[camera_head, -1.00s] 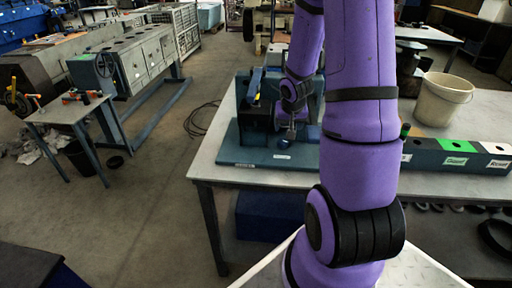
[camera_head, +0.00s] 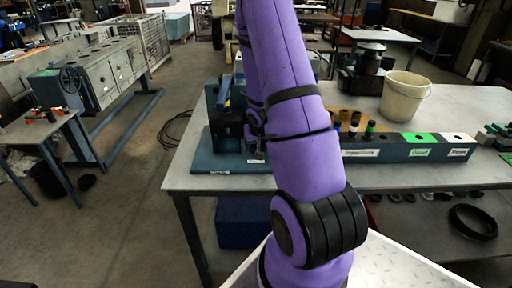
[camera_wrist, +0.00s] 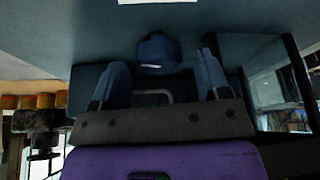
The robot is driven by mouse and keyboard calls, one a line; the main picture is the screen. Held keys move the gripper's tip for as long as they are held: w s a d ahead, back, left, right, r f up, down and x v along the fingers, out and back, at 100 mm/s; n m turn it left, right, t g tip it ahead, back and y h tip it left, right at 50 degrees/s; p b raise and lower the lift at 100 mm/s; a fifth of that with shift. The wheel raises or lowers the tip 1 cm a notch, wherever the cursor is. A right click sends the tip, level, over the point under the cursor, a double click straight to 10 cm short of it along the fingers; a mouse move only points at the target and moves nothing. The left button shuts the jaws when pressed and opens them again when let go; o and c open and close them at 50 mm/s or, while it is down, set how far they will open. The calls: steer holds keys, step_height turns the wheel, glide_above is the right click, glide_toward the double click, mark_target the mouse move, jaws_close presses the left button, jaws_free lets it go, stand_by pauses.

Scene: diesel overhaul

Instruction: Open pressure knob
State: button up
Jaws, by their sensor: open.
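In the wrist view, a dark blue rounded knob (camera_wrist: 158,50) shows between and slightly beyond the fingertips of my gripper (camera_wrist: 163,60). The two blue fingers are spread apart with nothing held between them. I cannot tell how far the knob is from the fingertips in depth. A pale curved bar lies between the fingers, nearer the palm. In the head view, the blue test stand (camera_head: 212,112) stands on its blue base plate (camera_head: 208,164) on the table. My arm covers the right part of the stand and hides the knob and the fingers there.
The grey table (camera_head: 180,180) holds a long block with labelled sockets (camera_head: 392,154) and a white bucket (camera_head: 404,97) to the right of my arm. A blue bin (camera_head: 238,222) is under the table. Open floor lies to the left.

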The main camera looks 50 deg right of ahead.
steer(key=shift+x, duration=1.25)
steer(key=c, duration=0.9)
steer(key=shift+s, duration=0.1)
steer(key=shift+d+n, duration=0.1)
steer(key=shift+n, duration=0.3)
steer(key=shift+n+t+y, duration=0.3)
steer(key=shift+n+y, duration=0.5)
steer(key=shift+n, duration=1)
